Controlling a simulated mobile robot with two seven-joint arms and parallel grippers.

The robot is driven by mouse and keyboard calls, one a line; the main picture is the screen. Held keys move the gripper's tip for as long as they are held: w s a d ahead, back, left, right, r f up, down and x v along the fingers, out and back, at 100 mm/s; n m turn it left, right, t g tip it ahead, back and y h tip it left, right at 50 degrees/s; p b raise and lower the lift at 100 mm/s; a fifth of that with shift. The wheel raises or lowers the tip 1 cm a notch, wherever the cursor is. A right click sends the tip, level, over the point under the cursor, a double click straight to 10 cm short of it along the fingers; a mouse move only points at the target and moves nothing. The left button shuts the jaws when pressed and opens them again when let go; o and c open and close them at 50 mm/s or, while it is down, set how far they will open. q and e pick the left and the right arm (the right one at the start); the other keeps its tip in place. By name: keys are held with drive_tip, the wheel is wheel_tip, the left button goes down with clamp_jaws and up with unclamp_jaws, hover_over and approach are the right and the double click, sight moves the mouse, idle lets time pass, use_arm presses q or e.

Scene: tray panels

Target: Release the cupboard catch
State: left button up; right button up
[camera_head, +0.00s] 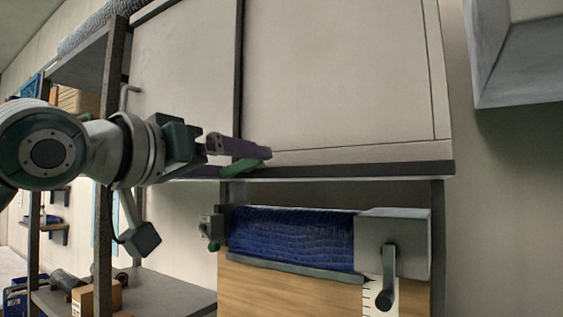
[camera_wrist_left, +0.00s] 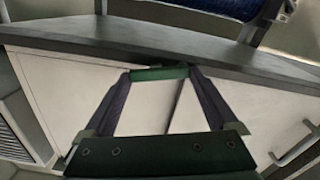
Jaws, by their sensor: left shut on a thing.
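The cupboard (camera_head: 345,75) has pale grey panels with dark edges and fills the upper middle of the head view. Its catch, a small green bar (camera_head: 240,168), sits at the lower edge near the dark upright between the panels. My left gripper (camera_head: 255,159) comes in from the left with dark purple fingers and is shut on the green catch. In the left wrist view the green catch (camera_wrist_left: 160,73) spans between the two fingertips, against the cupboard's dark edge (camera_wrist_left: 165,57). The fingers partly hide the catch in the head view. My right gripper is not in view.
Below the cupboard, a blue textured roll (camera_head: 290,238) sits in a holder with a grey end block (camera_head: 400,240) and a handle. A shelf rack (camera_head: 108,150) with boxes stands at the left. A pale box (camera_head: 515,50) juts out at the upper right.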

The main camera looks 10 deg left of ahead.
use_arm(q)
drive_tip(key=c, duration=0.4)
drive_tip(key=shift+d+f+m+p, duration=0.15)
drive_tip(key=shift+m+p, duration=0.15)
drive_tip(key=shift+m, duration=0.5)
drive_tip(key=shift+f+m, duration=0.25)
drive_tip(key=shift+m, duration=0.65)
drive_tip(key=o, duration=1)
